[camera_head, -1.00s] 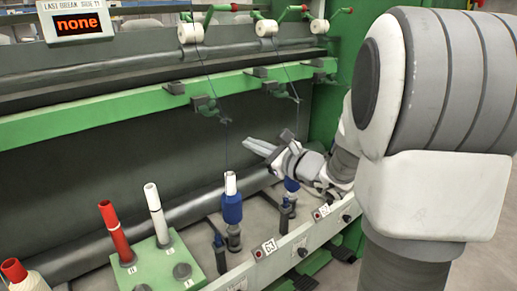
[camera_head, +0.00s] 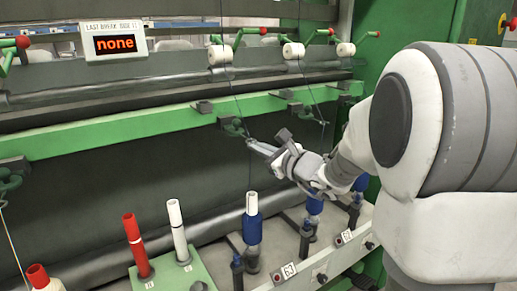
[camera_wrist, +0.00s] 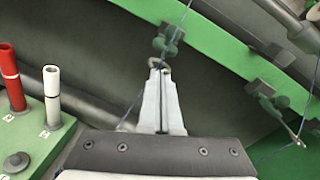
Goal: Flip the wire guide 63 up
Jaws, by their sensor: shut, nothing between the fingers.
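The wire guide 63 (camera_head: 233,127) is a small green piece hanging under the green rail, above the blue bobbin (camera_head: 252,229) by the 63 label (camera_head: 289,271). It cannot be made out for certain whether it is tilted up or down. My gripper (camera_head: 250,143) is just below and right of this guide, fingers shut and empty. In the wrist view the fingertips (camera_wrist: 160,70) lie at the lower end of the guide (camera_wrist: 168,40), by a small dark loop. Whether they touch it cannot be told. A thin thread runs past the guide.
The green rail (camera_head: 110,132) carries more guides, one at right (camera_head: 295,108). Bobbins on spindles stand below; a red tube (camera_head: 136,245) and a white tube (camera_head: 177,229) stand on a green block. A display (camera_head: 116,44) reads "none". The space below the rail is open.

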